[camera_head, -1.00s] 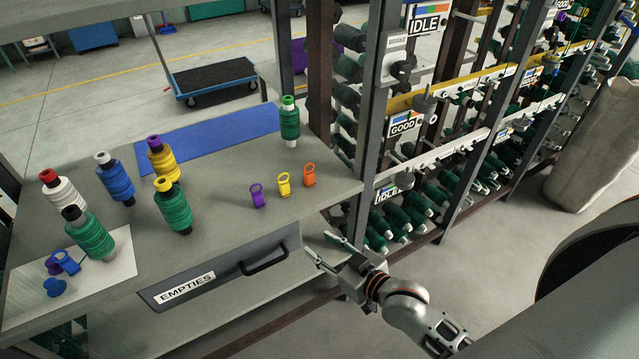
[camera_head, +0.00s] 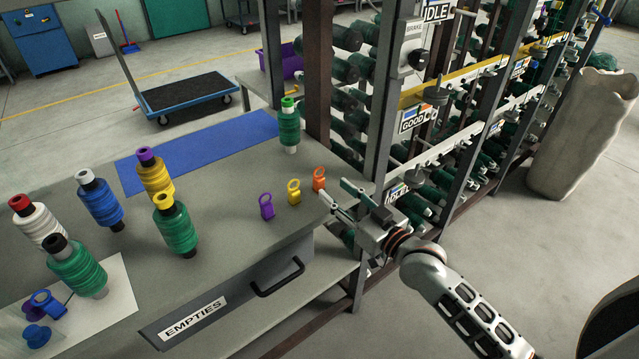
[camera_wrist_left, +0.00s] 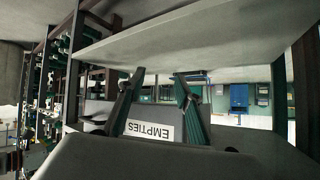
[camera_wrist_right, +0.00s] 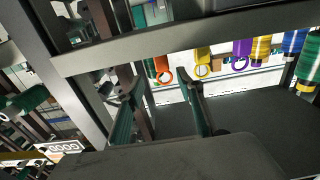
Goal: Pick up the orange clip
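The orange clip (camera_head: 319,179) stands on the grey table near its right front corner, at the right end of a row with a yellow clip (camera_head: 294,192) and a purple clip (camera_head: 267,206). My right gripper (camera_head: 337,194) is open and empty at the table's right edge, just right of and in front of the orange clip, not touching it. In the right wrist view the orange clip (camera_wrist_right: 162,70) shows beyond and between the spread fingers (camera_wrist_right: 162,90). My left gripper (camera_wrist_left: 155,85) is open and empty in the left wrist view, facing the EMPTIES drawer; it is not in the head view.
The table (camera_head: 225,225) holds several thread spools on the left, a green spool (camera_head: 288,128) at the back right and a blue mat (camera_head: 205,145). The EMPTIES drawer (camera_head: 235,300) has a protruding handle. A rack post (camera_head: 382,100) rises close behind my right gripper.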

